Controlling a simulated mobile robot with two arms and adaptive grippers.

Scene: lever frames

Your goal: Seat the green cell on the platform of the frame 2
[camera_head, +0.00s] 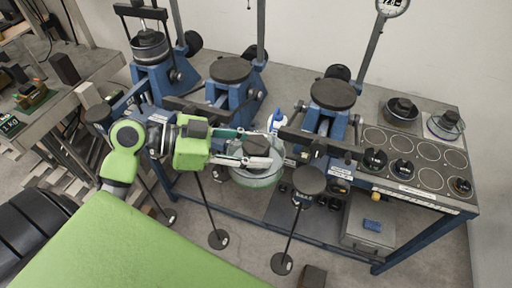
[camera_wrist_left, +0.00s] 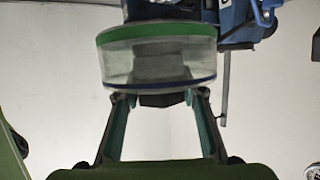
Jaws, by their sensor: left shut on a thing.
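The green cell (camera_head: 258,180) is a round clear vessel with a dark block inside. My left gripper (camera_head: 264,151) is shut on it and holds it in front of the bench, between the middle and right blue frames. In the left wrist view the cell (camera_wrist_left: 160,55) shows a green band and a blue rim, with the fingertips (camera_wrist_left: 158,97) at its blue-rim side. My right gripper is out of view.
A grey panel (camera_head: 430,178) with ring marks and several dark weights fills the bench's right side. Round-ended levers hang over the front edge.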

